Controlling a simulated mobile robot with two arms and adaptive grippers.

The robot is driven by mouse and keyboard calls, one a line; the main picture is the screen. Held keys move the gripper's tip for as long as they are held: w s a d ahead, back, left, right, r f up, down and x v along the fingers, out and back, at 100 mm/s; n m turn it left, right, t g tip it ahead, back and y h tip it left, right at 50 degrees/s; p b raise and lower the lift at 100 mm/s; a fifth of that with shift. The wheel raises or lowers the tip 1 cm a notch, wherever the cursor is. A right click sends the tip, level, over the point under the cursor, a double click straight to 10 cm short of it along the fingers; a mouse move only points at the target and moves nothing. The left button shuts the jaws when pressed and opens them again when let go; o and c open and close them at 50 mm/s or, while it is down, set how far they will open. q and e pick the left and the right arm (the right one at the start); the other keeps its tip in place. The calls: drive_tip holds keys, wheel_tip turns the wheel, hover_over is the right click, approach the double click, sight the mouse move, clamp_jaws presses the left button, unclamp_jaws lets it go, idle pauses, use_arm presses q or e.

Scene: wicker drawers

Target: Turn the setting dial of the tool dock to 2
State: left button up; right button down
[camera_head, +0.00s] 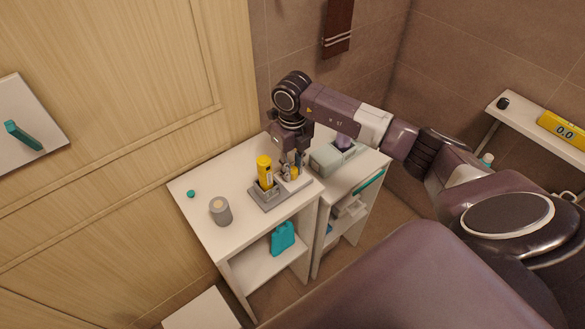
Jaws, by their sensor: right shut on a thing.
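The tool dock (270,199) is a grey tray-like base on the white cabinet top, with a yellow tool (264,171) standing upright in it. A pale raised part of the dock (297,184) lies at its right side. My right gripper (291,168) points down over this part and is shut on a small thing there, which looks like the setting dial. The fingers mostly cover the dial, so its marks and setting cannot be read. My left gripper is not in view.
A grey cylinder (220,211) and a small teal cap (191,194) stand on the left of the white cabinet top (238,181). A grey box (327,159) sits right of the dock. A teal bottle (283,238) is on the shelf below.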

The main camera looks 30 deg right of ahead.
sight(293, 170)
drive_tip(key=shift+m, duration=0.3)
drive_tip(key=m+b, duration=0.1)
drive_tip(key=m, duration=0.2)
drive_tip(key=shift+m, duration=0.4)
drive_tip(key=m+b, duration=0.1)
drive_tip(key=m, duration=0.3)
drive_tip(key=shift+m, duration=0.3)
drive_tip(key=c, duration=1.7)
unclamp_jaws()
drive_tip(key=shift+r, duration=0.15)
wheel_tip(293, 170, up, 12)
drive_tip(key=shift+f, duration=0.1)
